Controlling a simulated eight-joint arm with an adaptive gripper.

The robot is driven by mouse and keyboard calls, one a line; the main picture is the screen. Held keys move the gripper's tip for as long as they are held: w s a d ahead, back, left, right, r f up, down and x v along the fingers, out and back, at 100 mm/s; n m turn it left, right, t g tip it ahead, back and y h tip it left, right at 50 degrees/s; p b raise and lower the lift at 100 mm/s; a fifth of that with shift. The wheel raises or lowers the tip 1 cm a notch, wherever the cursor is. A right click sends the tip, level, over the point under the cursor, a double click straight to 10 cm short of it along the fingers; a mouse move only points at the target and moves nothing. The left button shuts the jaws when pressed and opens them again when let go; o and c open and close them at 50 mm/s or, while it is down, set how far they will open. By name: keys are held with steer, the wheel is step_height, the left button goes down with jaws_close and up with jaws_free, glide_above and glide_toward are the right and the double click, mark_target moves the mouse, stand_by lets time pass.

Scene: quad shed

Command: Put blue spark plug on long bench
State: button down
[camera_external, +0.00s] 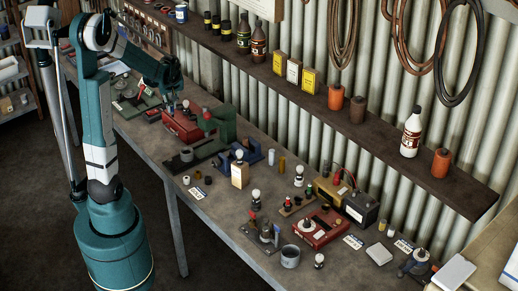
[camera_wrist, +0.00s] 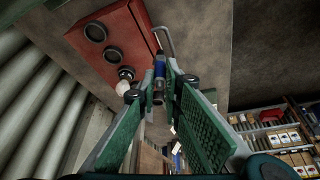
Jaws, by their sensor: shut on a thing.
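My gripper (camera_external: 178,100) is over the far left part of the long bench (camera_external: 212,222), near a red box (camera_external: 183,126). In the wrist view my gripper (camera_wrist: 157,88) is shut on the blue spark plug (camera_wrist: 160,68), a small cylinder with a blue band and dark metal end between the green fingertips. The red box, with round dark openings (camera_wrist: 95,32), shows in the wrist view just left of the plug. I cannot tell whether the plug touches the box or the bench. The plug is too small to make out in the external view.
A green machine (camera_external: 222,124) and a blue vise (camera_external: 249,153) stand right of the red box. Bulbs, meters and a grey cup (camera_external: 290,257) crowd the right part. A shelf (camera_external: 335,108) with bottles runs along the wall behind. Bare bench top shows along the front middle.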

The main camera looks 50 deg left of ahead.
glide_above(161, 143)
steer(key=shift+n, duration=0.3)
step_height(161, 143, down, 4)
steer(key=shift+w+a+f+b, duration=0.1)
steer(key=shift+a+f+b, duration=0.05)
steer(key=shift+b, duration=0.25)
steer(key=shift+f, duration=0.1)
steer(key=shift+f, duration=2.85)
steer(key=shift+f, duration=0.1)
steer(key=shift+f, duration=1.95)
steer(key=shift+f+b, duration=0.15)
steer(key=shift+b, duration=0.25)
steer(key=c, duration=2.9)
jaws_free()
steer(key=o, duration=0.4)
